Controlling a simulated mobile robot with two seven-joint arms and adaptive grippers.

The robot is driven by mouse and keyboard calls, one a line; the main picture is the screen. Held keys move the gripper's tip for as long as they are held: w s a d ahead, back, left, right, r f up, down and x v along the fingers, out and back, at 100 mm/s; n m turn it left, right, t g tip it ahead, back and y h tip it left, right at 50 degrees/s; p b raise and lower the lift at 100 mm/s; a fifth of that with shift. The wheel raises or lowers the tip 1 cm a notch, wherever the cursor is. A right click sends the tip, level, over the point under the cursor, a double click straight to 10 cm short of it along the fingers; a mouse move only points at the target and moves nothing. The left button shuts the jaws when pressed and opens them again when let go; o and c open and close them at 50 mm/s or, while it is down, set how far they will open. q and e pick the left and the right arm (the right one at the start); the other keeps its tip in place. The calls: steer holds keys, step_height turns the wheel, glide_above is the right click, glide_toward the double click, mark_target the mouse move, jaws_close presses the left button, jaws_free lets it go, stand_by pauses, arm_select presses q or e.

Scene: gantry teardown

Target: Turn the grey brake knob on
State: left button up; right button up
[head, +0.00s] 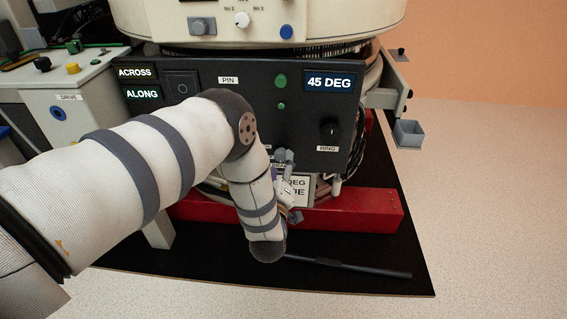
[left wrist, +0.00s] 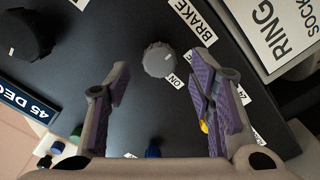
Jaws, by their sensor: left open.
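The grey brake knob (left wrist: 158,60) sits on the dark panel (left wrist: 100,35) in the left wrist view, beside a BRAKE label (left wrist: 195,18) and an ON label (left wrist: 174,80). I cannot tell clearly which way its mark points. My left gripper (left wrist: 160,78) is open, with one purple-padded finger on each side of the knob and visible gaps between. In the head view my left gripper (head: 284,158) is at the panel's lower edge, partly covered by my arm, and the brake knob is hidden. My right gripper is not in view.
A black RING knob (head: 328,127) is on the panel's right side. A 45 DEG display (head: 331,82), green buttons (head: 280,80) and a rocker switch (head: 182,85) are above. A red base beam (head: 350,210) and a dark bar (head: 350,268) lie below.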

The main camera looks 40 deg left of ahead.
mark_target(281, 155)
arm_select(q)
steer(key=shift+x, duration=1.4)
steer(key=shift+d, duration=0.1)
steer(key=c, duration=1.2)
steer(key=shift+o, duration=0.2)
steer(key=shift+m, duration=0.4)
steer(key=m, duration=0.3)
steer(key=shift+p, duration=0.4)
steer(key=m, duration=0.5)
steer(key=shift+d+m+p, duration=0.1)
steer(key=shift+m+p, duration=0.2)
steer(key=shift+p, duration=0.1)
steer(key=m, duration=0.4)
steer(key=shift+f+m, duration=0.1)
steer(key=shift+m, duration=2.4)
